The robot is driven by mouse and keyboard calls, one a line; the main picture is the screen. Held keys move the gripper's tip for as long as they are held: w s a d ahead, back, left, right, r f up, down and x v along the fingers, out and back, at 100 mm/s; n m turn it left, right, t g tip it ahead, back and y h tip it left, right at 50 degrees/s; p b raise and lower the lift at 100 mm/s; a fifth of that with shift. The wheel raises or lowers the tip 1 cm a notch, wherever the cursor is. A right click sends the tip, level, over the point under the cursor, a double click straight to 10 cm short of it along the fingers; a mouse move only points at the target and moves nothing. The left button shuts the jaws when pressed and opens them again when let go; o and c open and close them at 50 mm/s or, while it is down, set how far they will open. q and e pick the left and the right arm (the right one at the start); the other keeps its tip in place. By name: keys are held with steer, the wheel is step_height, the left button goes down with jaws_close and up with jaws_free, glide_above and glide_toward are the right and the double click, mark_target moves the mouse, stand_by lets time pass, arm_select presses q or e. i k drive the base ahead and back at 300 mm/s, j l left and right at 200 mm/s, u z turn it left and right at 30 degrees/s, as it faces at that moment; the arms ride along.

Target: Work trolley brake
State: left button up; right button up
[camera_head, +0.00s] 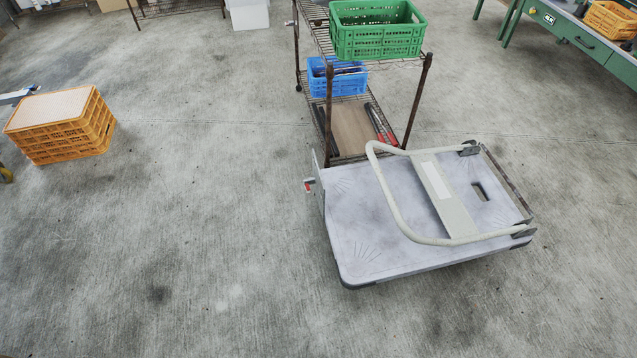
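The trolley (358,238) is a flat grey platform cart standing on the concrete floor, right of centre. Its pale tubular handle (392,205) is folded down over the platform. A small part with a red tip (308,185) sticks out at the platform's left edge; it may be the brake lever, but it is too small to tell. The wheels are hidden under the platform. Neither of my grippers is in view.
A wire shelf rack (329,110) stands right behind the trolley, holding a green crate (376,43) and a blue crate (338,84). Stacked orange crates (62,142) are at the left. A green workbench (570,33) is at the far right. Floor in front and left is clear.

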mark_target(305, 181)
steer(key=k+j, duration=0.2)
steer(key=k, duration=0.15)
steer(key=k+j, duration=0.2)
steer(key=k, duration=0.15)
steer(key=k+j+z, duration=0.1)
steer(key=k, duration=0.3)
steer(key=i+u, duration=0.4)
steer(key=i, duration=1.3)
